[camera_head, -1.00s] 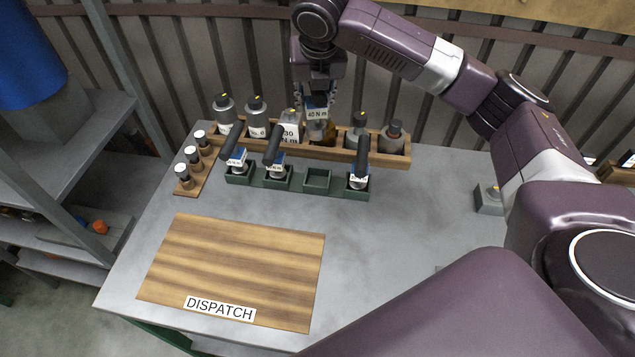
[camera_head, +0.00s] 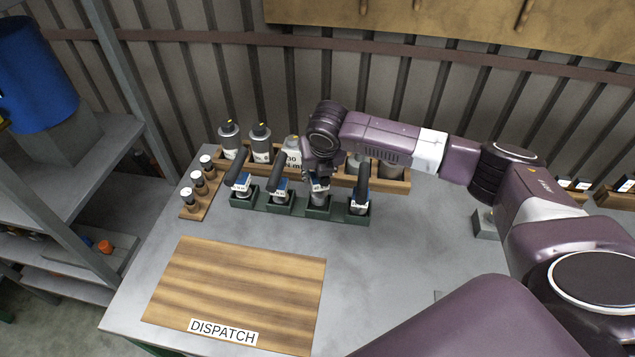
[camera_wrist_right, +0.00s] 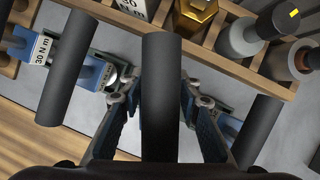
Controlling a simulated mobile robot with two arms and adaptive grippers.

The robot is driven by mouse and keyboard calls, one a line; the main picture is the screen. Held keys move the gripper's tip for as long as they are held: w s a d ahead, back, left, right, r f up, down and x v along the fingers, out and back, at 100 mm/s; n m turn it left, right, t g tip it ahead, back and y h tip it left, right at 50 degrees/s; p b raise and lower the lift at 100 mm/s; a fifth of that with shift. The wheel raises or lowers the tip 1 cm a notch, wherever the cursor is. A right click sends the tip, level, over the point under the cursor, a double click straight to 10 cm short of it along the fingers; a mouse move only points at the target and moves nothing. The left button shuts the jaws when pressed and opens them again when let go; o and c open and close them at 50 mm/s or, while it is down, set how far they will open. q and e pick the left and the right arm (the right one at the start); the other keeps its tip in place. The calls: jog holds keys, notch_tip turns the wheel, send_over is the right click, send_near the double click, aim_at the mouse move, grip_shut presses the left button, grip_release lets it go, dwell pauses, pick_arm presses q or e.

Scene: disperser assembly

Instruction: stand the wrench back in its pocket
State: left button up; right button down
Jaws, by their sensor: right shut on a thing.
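My right gripper (camera_head: 318,180) is shut on a wrench with a black handle (camera_wrist_right: 162,95) and a grey lower end (camera_head: 318,199). The handle stands between the fingers in the wrist view. The wrench is upright at the third pocket from the left of the green rack (camera_head: 300,212). Its lower end appears to be in that pocket; whether it touches the bottom is hidden. Three other black-handled wrenches stand in the other pockets: two to the left (camera_head: 240,180) (camera_head: 279,188), one to the right (camera_head: 359,190). My left gripper is not in view.
A wooden rack (camera_head: 398,185) with several bottles stands close behind the green rack, partly hidden by my arm. A small wooden holder (camera_head: 190,212) with capped vials is at the left. The wooden DISPATCH board (camera_head: 235,285) in front is bare. The grey table (camera_head: 410,245) is clear at right.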

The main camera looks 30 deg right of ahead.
aim_at(318, 185)
jog(key=shift+f+p, duration=0.35)
jog(key=shift+f, duration=1.75)
jog(key=c, duration=1.4)
grip_release()
jog(key=shift+s+f, duration=0.1)
jog(key=shift+c, duration=0.2)
jog(key=b+v, duration=0.1)
jog(key=v, duration=1.1)
jog(key=shift+b, duration=0.4)
